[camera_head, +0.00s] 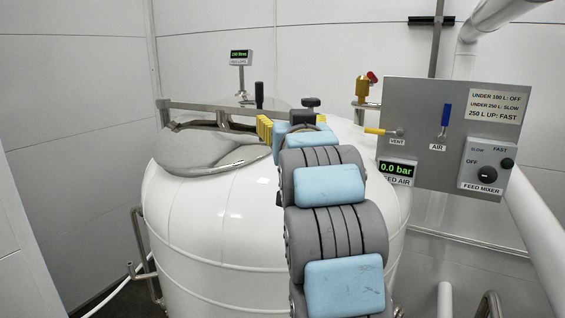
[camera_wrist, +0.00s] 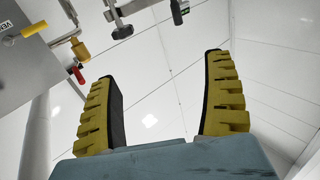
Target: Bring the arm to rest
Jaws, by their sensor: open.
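My arm reaches forward and up from the bottom of the head view, over the front of the white tank. My gripper (camera_head: 264,128) is at its far end, with its yellow fingers pointing left above the tank top. In the wrist view my gripper (camera_wrist: 165,110) shows two yellow ridged fingers with dark inner pads, wide apart. Nothing is between the fingers; only wall or ceiling panels show behind them. My arm hides part of the tank top and front.
The white tank (camera_head: 205,225) has a domed metal lid (camera_head: 205,150) and a rail. A control panel (camera_head: 430,110) at right carries a yellow vent lever (camera_head: 382,131), a blue air lever (camera_head: 446,112), a mixer knob (camera_head: 487,175) and a 0.0 bar display (camera_head: 397,169). White pipes (camera_head: 535,225) run at right.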

